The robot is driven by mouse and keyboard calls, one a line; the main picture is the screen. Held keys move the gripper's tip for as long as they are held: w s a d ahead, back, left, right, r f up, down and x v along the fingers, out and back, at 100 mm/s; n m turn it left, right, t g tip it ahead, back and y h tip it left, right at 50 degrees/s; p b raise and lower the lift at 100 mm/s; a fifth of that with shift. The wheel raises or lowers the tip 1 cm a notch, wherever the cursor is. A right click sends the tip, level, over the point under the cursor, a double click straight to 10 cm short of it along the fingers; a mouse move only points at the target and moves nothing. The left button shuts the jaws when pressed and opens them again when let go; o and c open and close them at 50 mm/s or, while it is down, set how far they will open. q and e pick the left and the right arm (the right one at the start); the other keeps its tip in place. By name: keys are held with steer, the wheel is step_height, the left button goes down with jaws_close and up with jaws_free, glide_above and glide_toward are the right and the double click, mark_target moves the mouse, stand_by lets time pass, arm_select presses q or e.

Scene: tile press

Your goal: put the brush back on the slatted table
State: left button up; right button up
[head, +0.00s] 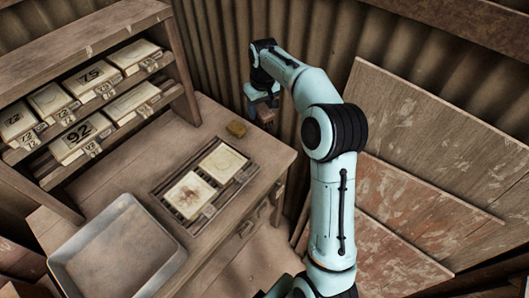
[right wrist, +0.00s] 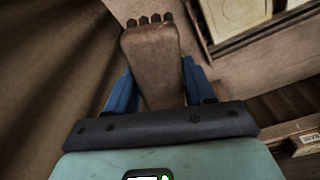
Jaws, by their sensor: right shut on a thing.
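My right gripper (head: 264,104) is over or just past the back right corner of the wooden table (head: 255,145) in the head view. It is shut on a brown brush (right wrist: 152,62). In the right wrist view the brush sits between the blue fingers (right wrist: 155,88), its dark tufted end pointing away from the wrist. In the head view the brush (head: 265,114) is small and partly hidden by the gripper. I cannot make out slats on the table top. My left gripper is not in view.
A dark frame (head: 161,190) holds two pale tiles. A metal tray (head: 75,240) is at the front left. A shelf (head: 180,75) holds numbered tiles. Corrugated wall (head: 220,40) and leaning boards (head: 425,130) border the arm.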

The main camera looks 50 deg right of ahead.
steer(key=shift+s+d+f, duration=0.1)
steer(key=shift+s+d, duration=0.1)
steer(key=shift+d, duration=0.2)
steer(key=shift+s+d+f, duration=0.1)
steer(key=shift+s+d, duration=0.05)
steer(key=shift+d, duration=0.25)
steer(key=b, duration=0.2)
glide_above(265, 150)
step_height(265, 150, down, 14)
steer(key=shift+s+r, duration=0.15)
steer(key=shift+f, duration=2.55)
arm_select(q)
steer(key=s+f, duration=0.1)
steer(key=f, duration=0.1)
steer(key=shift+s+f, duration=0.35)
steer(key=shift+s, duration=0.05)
arm_select(e)
steer(key=shift+f, duration=0.15)
steer(key=o, duration=1)
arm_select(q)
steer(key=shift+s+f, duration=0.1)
